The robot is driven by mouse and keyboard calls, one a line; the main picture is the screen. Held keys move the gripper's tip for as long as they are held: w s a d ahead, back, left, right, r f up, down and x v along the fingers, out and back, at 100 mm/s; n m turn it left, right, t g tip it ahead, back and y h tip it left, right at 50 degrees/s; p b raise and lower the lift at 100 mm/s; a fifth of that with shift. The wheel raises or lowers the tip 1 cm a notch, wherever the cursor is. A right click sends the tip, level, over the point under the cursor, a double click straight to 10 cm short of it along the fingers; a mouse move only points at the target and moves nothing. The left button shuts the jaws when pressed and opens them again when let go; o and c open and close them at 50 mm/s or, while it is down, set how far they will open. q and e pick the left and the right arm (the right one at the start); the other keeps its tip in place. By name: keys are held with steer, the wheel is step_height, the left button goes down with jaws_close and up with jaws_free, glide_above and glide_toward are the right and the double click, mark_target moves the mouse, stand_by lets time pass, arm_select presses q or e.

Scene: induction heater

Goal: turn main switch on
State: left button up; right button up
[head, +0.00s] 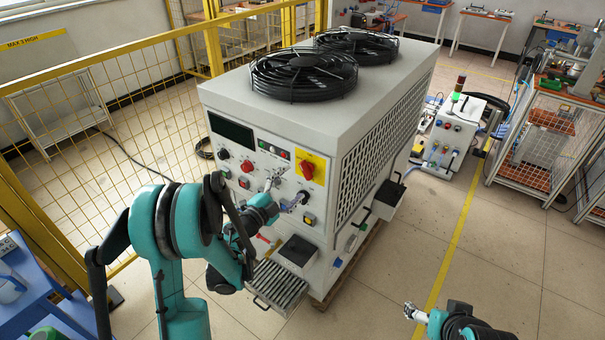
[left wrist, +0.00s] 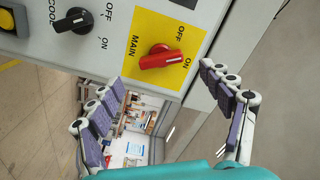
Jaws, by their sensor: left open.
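The main switch is a red rotary knob (head: 307,168) on a yellow plate (head: 318,160) at the upper right of the white heater cabinet's front panel. In the left wrist view the red knob (left wrist: 161,58) lies lengthwise across the picture, one end beside the ON label; OFF is printed above that. My left gripper (head: 289,190) is open and empty, just below and in front of the knob in the head view. Its two spread fingers also show in the left wrist view (left wrist: 165,85), apart from the knob. My right gripper (head: 411,312) is low at the right, away from the cabinet; its opening is unclear.
A black cooling-control knob (left wrist: 73,20) sits beside the yellow plate. The cabinet (head: 375,110) carries two black fans (head: 303,74) on top. A yellow mesh fence (head: 130,95) stands behind left.

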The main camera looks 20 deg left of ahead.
mark_target(304, 173)
arm_select(q)
steer(key=x, duration=0.6)
steer(key=shift+b, duration=0.4)
steer(key=c, duration=1.2)
